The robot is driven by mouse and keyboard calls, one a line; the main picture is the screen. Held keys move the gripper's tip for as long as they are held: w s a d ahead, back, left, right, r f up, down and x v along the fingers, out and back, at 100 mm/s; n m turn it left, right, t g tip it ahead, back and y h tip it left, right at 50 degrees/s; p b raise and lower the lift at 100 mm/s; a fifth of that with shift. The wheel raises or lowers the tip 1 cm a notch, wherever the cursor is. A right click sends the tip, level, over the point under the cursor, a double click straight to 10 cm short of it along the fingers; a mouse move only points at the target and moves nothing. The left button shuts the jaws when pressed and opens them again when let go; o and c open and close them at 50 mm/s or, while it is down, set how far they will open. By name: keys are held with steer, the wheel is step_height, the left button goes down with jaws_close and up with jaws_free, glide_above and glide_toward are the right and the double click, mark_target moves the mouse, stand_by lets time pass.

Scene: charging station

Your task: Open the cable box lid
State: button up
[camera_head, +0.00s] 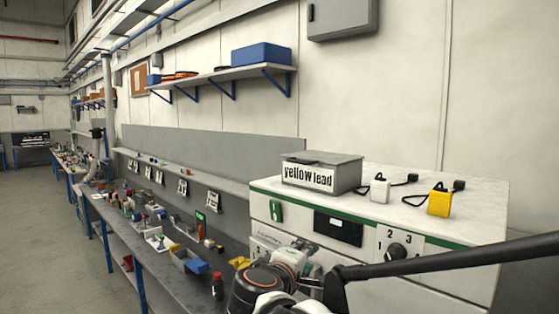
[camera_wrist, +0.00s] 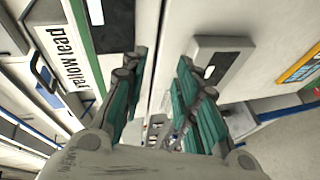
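The cable box (camera_head: 318,178) is a grey box labelled "yellow lead". It stands on the left end of the white charging station's top (camera_head: 470,206), and its lid (camera_head: 322,157) lies closed. In the wrist view, its label (camera_wrist: 62,58) shows sideways at the left; a dark loop beside it is unclear. My gripper (camera_wrist: 160,72) is open and empty, its teal-padded fingers apart. In the head view my gripper is low, in front of the station and below the box, partly hidden by my wrist. It touches nothing that I can see.
A white plug (camera_head: 379,189) and a yellow plug (camera_head: 439,202) with short black cables stand right of the box. The station front has a dark display (camera_head: 338,227) and a rotary knob (camera_head: 397,251). A cluttered workbench (camera_head: 165,262) runs along the left. Space above the box is clear.

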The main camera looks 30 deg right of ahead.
mark_target(297, 162)
steer(key=w+a+r+n+t+h+p, duration=0.2)
steer(key=w+r+p, duration=0.1)
steer(key=r, duration=0.5)
steer(key=w+a+r+n+t+h+p, duration=0.1)
steer(key=w+r+p, duration=0.25)
steer(key=r, duration=0.45)
steer(key=x, duration=0.4)
steer(key=p+x, duration=0.1)
steer(key=x, duration=0.4)
steer(key=r+p+x, duration=0.1)
steer(key=x, duration=0.3)
steer(key=shift+d, duration=0.2)
jaws_close()
